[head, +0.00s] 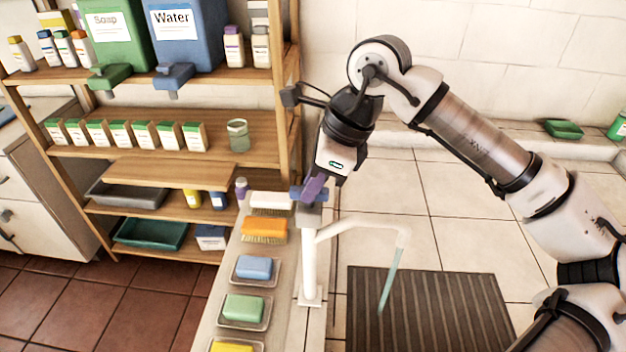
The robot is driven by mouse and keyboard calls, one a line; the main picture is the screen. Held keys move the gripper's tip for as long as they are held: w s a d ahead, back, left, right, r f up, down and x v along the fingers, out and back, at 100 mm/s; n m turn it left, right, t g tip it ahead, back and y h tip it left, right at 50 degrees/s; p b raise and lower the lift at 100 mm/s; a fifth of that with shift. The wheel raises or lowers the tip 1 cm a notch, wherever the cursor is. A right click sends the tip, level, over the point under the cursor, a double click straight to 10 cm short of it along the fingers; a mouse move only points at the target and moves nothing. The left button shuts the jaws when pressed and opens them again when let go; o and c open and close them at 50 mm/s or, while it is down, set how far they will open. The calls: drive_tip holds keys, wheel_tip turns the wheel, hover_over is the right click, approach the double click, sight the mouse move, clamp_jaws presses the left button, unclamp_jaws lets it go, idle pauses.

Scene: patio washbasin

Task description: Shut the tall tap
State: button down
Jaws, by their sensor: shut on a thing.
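The tall tap (309,262) is a white upright post with a curved spout (372,222) that reaches right. A blue-green stream of water (389,280) runs down from the spout's end. My gripper (313,190) is at the top of the post, shut on the tap's handle (308,213), a grey block at the post's head. The gripper's fingers hide part of the handle, and its exact turn cannot be told.
A dark ribbed drain mat (440,312) lies right of the tap under the spout. Left of the tap, a narrow ledge holds brushes and dishes with blue soap (254,267) and green soap (243,308). A wooden shelf (180,203) with bottles and dispensers stands behind left.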

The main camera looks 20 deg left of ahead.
drive_tip(key=shift+f+m+b, duration=0.15)
drive_tip(key=shift+m+b, duration=0.25)
drive_tip(key=shift+b, duration=0.35)
drive_tip(key=shift+f+t+b, duration=0.1)
drive_tip(key=shift+t+b, duration=0.2)
drive_tip(key=shift+b, duration=0.1)
drive_tip(key=m+b, duration=0.2)
drive_tip(key=b, duration=0.1)
drive_tip(key=shift+m+t, duration=0.4)
drive_tip(key=m+b, duration=0.2)
drive_tip(key=m+t+b, duration=0.1)
drive_tip(key=m+b, duration=0.1)
drive_tip(key=m+t+b, duration=0.1)
drive_tip(key=m+b, duration=0.1)
drive_tip(key=b, duration=0.1)
drive_tip(key=shift+s+a, duration=0.1)
drive_tip(key=shift+s, duration=0.15)
drive_tip(key=m, duration=0.1)
drive_tip(key=m+t+h+b, duration=0.1)
drive_tip(key=m, duration=0.2)
drive_tip(key=shift+s+a+r+m+t+h, duration=0.1)
drive_tip(key=shift+r+m+t+h, duration=0.2)
drive_tip(key=shift+m+t+h, duration=0.3)
drive_tip(key=shift+m+h, duration=0.3)
drive_tip(key=shift+m, duration=1.4)
drive_tip(key=c, duration=1.4)
unclamp_jaws()
